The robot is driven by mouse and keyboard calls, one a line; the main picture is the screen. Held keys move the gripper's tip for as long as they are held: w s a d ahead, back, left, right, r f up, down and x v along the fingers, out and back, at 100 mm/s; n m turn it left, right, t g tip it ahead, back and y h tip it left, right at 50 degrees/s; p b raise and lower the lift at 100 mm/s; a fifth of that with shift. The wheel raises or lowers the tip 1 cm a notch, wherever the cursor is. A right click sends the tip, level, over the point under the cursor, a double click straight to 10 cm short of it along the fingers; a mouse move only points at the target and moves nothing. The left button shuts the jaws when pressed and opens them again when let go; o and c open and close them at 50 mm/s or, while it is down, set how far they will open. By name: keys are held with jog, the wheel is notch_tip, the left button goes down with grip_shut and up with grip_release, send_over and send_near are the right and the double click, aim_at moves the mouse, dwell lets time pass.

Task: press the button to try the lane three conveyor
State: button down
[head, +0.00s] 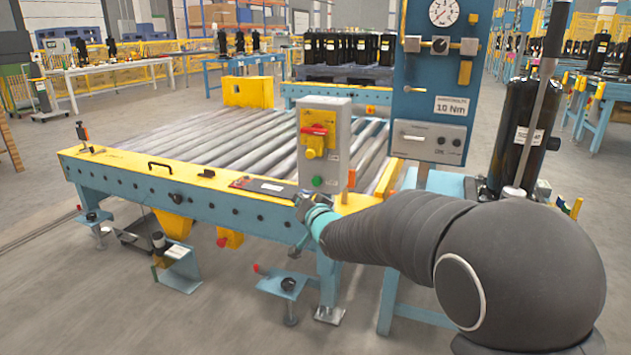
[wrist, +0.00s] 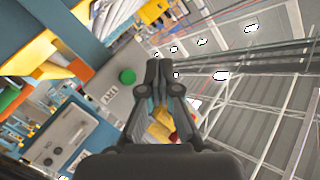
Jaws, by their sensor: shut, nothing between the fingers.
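A grey control box (head: 341,150) stands at the front right corner of the roller conveyor (head: 225,150). It carries a red switch on a yellow plate (head: 317,140) and, below it, a round green button (head: 317,182). My gripper (head: 299,199) is shut and empty, just below and left of the button in the head view. In the wrist view my shut fingertips (wrist: 156,65) are beside the green button (wrist: 127,76), which lies to their left, uncovered. The fingers hide part of the yellow plate (wrist: 160,128). I cannot tell the fingertips' gap to the box. No lane number is readable.
A blue panel (head: 435,85) with a dial gauge and a "10 Nm" label stands right of the box. A black cylinder (head: 520,135) stands beside it. A small dark device with a white label (head: 262,185) lies on the conveyor's yellow front edge, near my gripper.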

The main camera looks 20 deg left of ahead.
jog(key=shift+w+d+p, duration=0.2)
jog(key=shift+w+p, duration=0.8)
jog(key=shift+w, duration=0.85)
jog(key=shift+w+d+p, duration=0.15)
jog(key=shift+w+p, duration=0.85)
jog(key=shift+w, duration=0.85)
jog(key=shift+w, duration=0.1)
jog(key=shift+w, duration=0.35)
jog(key=shift+w+p, duration=0.35)
jog(key=shift+w, duration=0.15)
jog(key=shift+s, duration=0.1)
jog(key=shift+s+b, duration=0.65)
jog(key=shift+s, duration=0.2)
jog(key=shift+s+a+b, duration=0.2)
jog(key=shift+s+b, duration=1.55)
jog(key=shift+s, duration=0.75)
